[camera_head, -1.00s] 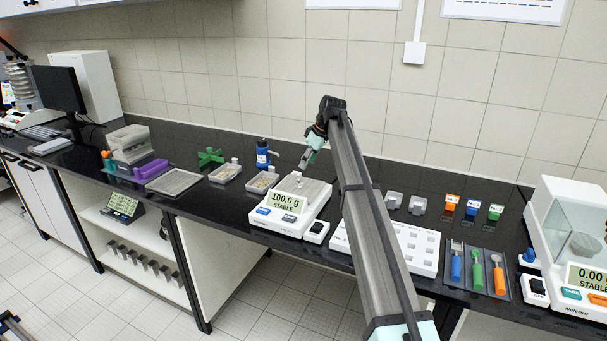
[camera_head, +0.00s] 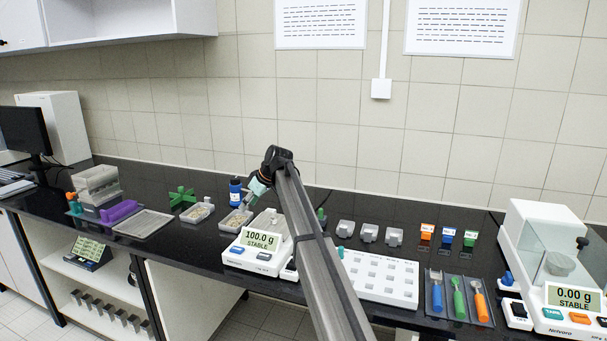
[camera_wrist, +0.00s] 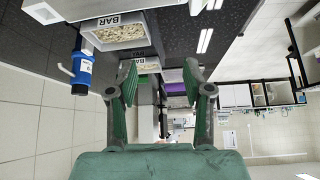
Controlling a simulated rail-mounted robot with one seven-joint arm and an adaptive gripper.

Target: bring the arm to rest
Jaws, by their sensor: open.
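My arm (camera_head: 315,260) reaches up across the head view from the bottom, bent at a dark joint near its top. My gripper (camera_head: 246,202) points down and left, above the bench, near the blue bottle and the back of the left balance. In the wrist view my gripper (camera_wrist: 160,76) shows two green-and-grey fingers spread apart with nothing between them. It is clear of the bench things as far as I can see.
The left balance (camera_head: 255,262) reads 100.0 g. Two sample trays (camera_head: 197,213) and a blue bottle (camera_head: 235,189) stand near my gripper. A white rack (camera_head: 385,292), coloured scoops (camera_head: 458,300) and a second balance (camera_head: 575,322) are to the right. The wall rises behind.

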